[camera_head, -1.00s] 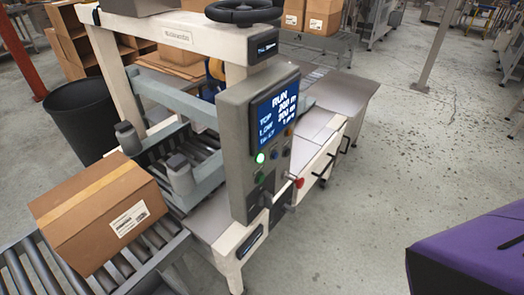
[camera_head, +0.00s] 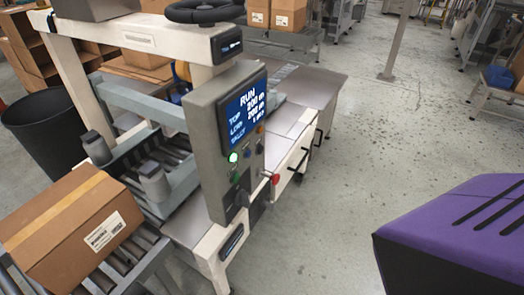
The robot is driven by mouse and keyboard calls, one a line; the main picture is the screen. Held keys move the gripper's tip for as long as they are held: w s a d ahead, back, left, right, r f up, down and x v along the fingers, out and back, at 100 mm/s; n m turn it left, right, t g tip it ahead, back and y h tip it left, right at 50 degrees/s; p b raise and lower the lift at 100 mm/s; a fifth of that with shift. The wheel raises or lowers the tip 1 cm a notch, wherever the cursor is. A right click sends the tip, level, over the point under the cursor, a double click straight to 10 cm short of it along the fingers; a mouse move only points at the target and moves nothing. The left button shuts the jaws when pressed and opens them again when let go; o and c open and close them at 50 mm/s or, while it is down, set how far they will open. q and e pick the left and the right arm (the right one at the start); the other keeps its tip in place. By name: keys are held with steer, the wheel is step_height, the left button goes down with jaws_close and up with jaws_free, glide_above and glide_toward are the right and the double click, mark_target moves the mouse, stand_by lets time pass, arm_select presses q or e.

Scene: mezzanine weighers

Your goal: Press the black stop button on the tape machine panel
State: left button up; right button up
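The tape machine panel (camera_head: 212,150) is a grey upright box on the machine's right side, turned toward the right. Its blue screen (camera_head: 246,111) reads RUN above further lines of text. Below the screen, a round green button (camera_head: 233,157) glows, with small buttons beside it and a darker green one (camera_head: 235,176) under it. A black control (camera_head: 242,197) sits low on the panel; I cannot tell whether it is the stop button. A red knob (camera_head: 275,179) sticks out at the right. Neither of my grippers is in view.
A taped cardboard box (camera_head: 72,228) lies on the roller conveyor (camera_head: 143,262) at the left. A black bin (camera_head: 45,125) stands behind it. A steel table (camera_head: 316,88) extends behind the panel. Open concrete floor (camera_head: 345,190) lies right of the machine.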

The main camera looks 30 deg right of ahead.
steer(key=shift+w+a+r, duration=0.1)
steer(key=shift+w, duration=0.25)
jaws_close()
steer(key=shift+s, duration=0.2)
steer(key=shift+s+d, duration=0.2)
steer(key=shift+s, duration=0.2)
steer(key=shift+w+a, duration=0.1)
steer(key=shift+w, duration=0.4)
